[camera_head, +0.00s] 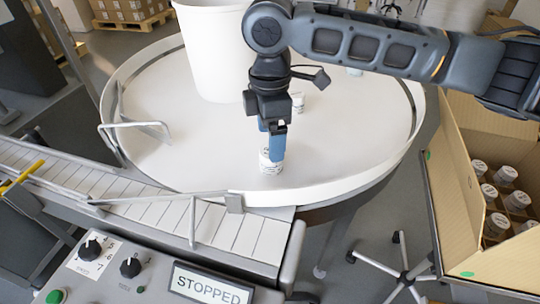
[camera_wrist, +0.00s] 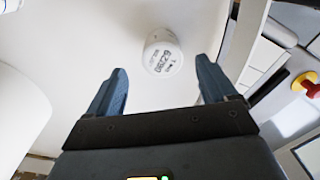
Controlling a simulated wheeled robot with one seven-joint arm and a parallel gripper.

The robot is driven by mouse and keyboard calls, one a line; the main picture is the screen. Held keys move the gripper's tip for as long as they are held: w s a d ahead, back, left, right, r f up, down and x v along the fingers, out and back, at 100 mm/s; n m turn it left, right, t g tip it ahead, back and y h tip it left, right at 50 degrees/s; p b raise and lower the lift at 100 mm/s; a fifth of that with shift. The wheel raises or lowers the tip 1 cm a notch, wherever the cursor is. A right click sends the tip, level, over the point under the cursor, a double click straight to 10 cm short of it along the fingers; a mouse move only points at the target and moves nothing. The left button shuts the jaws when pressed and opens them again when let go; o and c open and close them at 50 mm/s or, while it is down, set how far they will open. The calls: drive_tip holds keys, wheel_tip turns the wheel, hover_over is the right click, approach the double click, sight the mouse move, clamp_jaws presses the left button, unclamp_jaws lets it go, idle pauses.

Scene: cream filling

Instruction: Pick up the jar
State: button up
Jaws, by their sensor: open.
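A small white jar (camera_head: 271,161) with dark print on it stands on the round white turntable (camera_head: 190,150), near its front edge. In the head view my gripper (camera_head: 276,150) is right at the jar and partly covers it. In the wrist view the jar (camera_wrist: 162,55) lies ahead of the gap between the blue fingers of my gripper (camera_wrist: 160,85), closer to the middle than to either finger. The fingers are spread wide with nothing between them. A second small white jar (camera_head: 298,101) stands on the turntable behind my gripper.
A large white cylinder (camera_head: 213,50) stands at the back of the turntable. A slatted conveyor (camera_head: 140,205) and metal guide rails run along the front left. A control panel (camera_head: 120,270) reads STOPPED. A cardboard box (camera_head: 462,170) at right holds several jars. The turntable's left part is mostly clear.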

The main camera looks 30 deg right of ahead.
drive_tip(key=shift+s+f+p, duration=0.15)
drive_tip(key=shift+f+p, duration=0.5)
drive_tip(key=shift+f, duration=2.35)
drive_tip(key=c, duration=1.2)
drive_tip(key=shift+o, duration=0.2)
drive_tip(key=shift+r, duration=0.15)
